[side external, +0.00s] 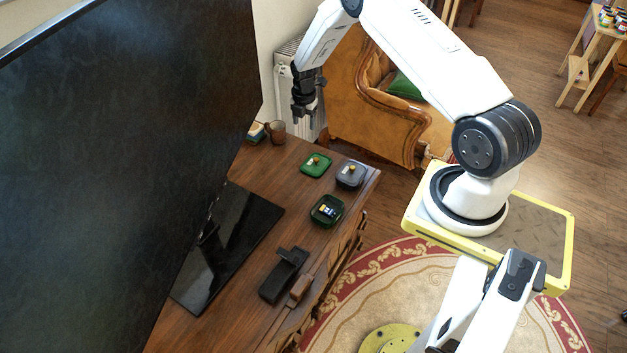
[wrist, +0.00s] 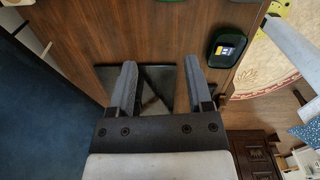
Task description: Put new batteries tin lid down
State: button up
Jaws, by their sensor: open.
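A dark green open tin (side external: 327,211) stands on the wooden cabinet top, with small yellow-and-white items, apparently batteries, inside. It also shows at the right in the wrist view (wrist: 226,48). A green lid (side external: 316,165) with a round knob lies flat on the cabinet top behind it, apart from the tin. A grey-blue tin (side external: 350,174), apparently closed by a knobbed lid, stands right of the green lid. My gripper (side external: 304,118) is open and empty, raised well above the far end of the cabinet. Its two spread fingers show in the wrist view (wrist: 159,75).
A big black screen (side external: 110,150) on a glossy black base (side external: 235,240) fills the cabinet's left side. A black open box (side external: 282,275) lies near the front edge. A brown mug (side external: 276,131) stands at the back. An armchair (side external: 385,110) is behind.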

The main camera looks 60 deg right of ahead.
jog(key=s+a+r+m+t, duration=0.1)
jog(key=s+a+r+m, duration=0.1)
jog(key=a+r+m, duration=0.4)
jog(key=s+a+r+m, duration=0.3)
jog(key=a+r, duration=0.6)
jog(key=s+a+r+m, duration=0.2)
jog(key=s+a+m, duration=0.3)
jog(key=s, duration=0.2)
jog(key=s+a+r+m+t, duration=0.1)
jog(key=s+a+r+m, duration=0.2)
jog(key=s+a+m, duration=0.2)
jog(key=shift+s+a+r, duration=0.15)
jog(key=shift+s+r, duration=0.15)
jog(key=shift+s, duration=0.9)
